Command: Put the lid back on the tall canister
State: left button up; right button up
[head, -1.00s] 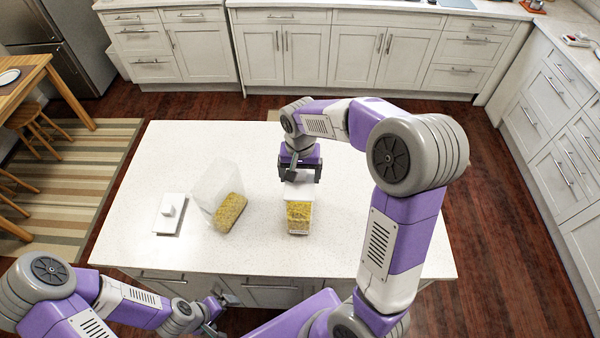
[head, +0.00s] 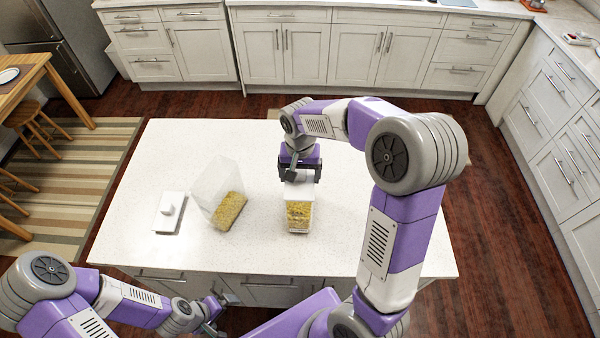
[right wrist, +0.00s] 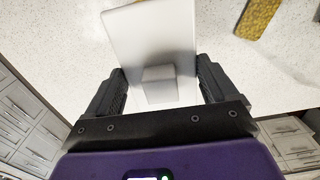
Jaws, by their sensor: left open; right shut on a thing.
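A clear canister (head: 299,217) with yellow pasta stands near the middle of the counter. My right gripper (head: 299,172), above it, is shut on the knob of a square white lid (head: 299,189); the lid and knob also show between the fingers in the right wrist view (right wrist: 158,40). The lid is over the canister's top; I cannot tell if it rests on it. A larger-looking clear canister (head: 217,180) with pasta low inside stands to the left, its top without a lid. Another white lid (head: 164,224) with a knob lies left of it. My left gripper (head: 220,312) is open and empty at the counter's front edge.
The white counter (head: 390,225) is clear to the right and at its back left. Cabinets (head: 330,55) stand beyond a strip of wooden floor (head: 500,200). A wooden table (head: 35,75) and a stool are far left.

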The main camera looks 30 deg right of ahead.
aim_at(300, 172)
jog(key=shift+f, duration=0.15)
jog(key=o, duration=1)
jog(key=shift+c, duration=0.2)
jog(key=shift+r+p, duration=2.85)
jog(key=shift+r, duration=0.7)
